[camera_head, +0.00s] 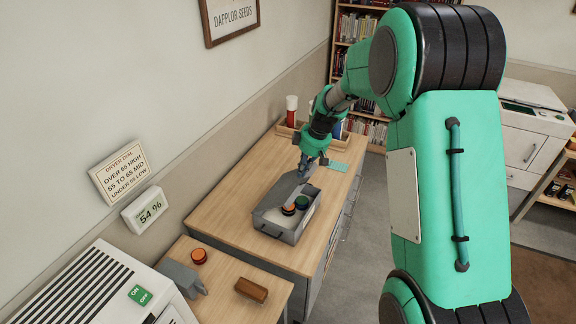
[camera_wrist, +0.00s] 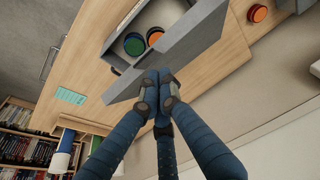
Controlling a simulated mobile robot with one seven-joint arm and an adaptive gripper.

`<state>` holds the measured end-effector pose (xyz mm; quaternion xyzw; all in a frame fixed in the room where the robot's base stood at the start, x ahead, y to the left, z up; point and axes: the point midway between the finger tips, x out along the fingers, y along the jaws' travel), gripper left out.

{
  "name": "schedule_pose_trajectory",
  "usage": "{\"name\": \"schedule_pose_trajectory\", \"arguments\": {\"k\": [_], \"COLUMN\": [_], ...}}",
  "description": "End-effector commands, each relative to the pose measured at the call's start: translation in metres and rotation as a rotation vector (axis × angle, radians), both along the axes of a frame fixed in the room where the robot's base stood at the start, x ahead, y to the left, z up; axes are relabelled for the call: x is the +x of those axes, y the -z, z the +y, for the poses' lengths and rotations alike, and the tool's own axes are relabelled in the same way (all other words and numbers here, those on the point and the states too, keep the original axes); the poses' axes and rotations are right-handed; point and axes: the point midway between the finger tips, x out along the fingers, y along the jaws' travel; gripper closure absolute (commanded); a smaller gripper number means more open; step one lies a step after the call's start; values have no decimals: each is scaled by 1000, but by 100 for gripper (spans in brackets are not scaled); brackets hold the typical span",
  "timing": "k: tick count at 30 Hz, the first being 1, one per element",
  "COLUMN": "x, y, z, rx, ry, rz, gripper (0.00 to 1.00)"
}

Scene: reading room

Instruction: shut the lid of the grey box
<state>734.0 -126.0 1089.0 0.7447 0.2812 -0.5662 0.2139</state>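The grey box (camera_head: 292,238) stands on the wooden cabinet top with its lid (camera_head: 291,187) raised at the far side. It holds a green round item (camera_head: 302,202) and an orange round item (camera_head: 288,209). In the wrist view the raised lid (camera_wrist: 190,46) crosses the picture as a slanted grey panel, with the open box (camera_wrist: 118,62) beyond it. My gripper (camera_head: 305,170) is at the lid's far side. Its blue fingers (camera_wrist: 158,88) come together at the lid's outer side, and nothing shows between them. Whether they touch the lid is unclear.
A teal card (camera_head: 339,167) and a wooden tray (camera_head: 288,131) with upright items lie behind the box. Nearer are an orange puck (camera_head: 199,256), a grey object (camera_head: 182,278) and a brown block (camera_head: 251,290). The wall runs along the left; cabinet top left of the box is clear.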

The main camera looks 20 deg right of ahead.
Motion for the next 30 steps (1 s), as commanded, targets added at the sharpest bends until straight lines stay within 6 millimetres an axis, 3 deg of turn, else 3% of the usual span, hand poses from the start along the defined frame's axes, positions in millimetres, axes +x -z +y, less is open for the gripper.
{"name": "schedule_pose_trajectory", "arguments": {"k": [1,9,30], "x": [-8,-33,-59], "y": [12,50,111], "z": [-7,-30,-52], "rx": [1,0,79], "ry": [4,2,4], "rz": [1,0,-89], "gripper": [100,100,100]}}
